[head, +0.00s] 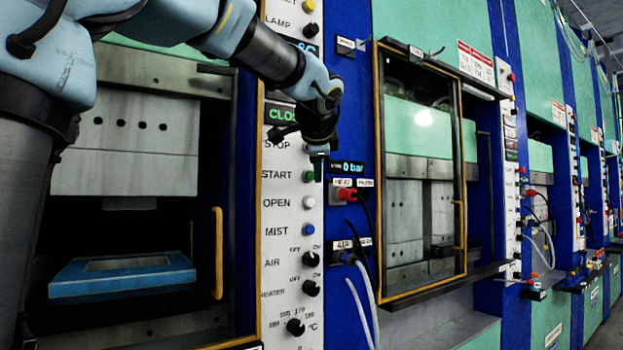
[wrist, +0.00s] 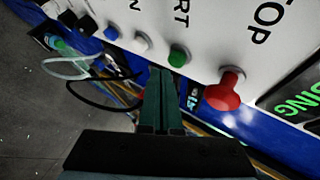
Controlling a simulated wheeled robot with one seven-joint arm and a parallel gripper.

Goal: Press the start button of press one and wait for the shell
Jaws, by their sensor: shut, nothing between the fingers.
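Press one's white control panel (head: 277,250) stands left of centre in the head view. Its green START button (head: 307,175) shows just left of my gripper (head: 319,178). In the wrist view, the green button (wrist: 178,56) is just beyond the shut, empty fingertips (wrist: 160,72); a small gap seems to show, but contact is hard to judge. The red STOP button (wrist: 224,92) is to its right. Inside the press, the upper block (head: 125,145) is raised above a blue frame (head: 122,275). I see no shell.
A white button (head: 309,202), a blue button (head: 308,229) and black knobs (head: 311,259) lie below START. Hoses and cables hang from the blue post (head: 345,300) on the right. A second press with a yellow-framed door (head: 420,290) stands beyond it.

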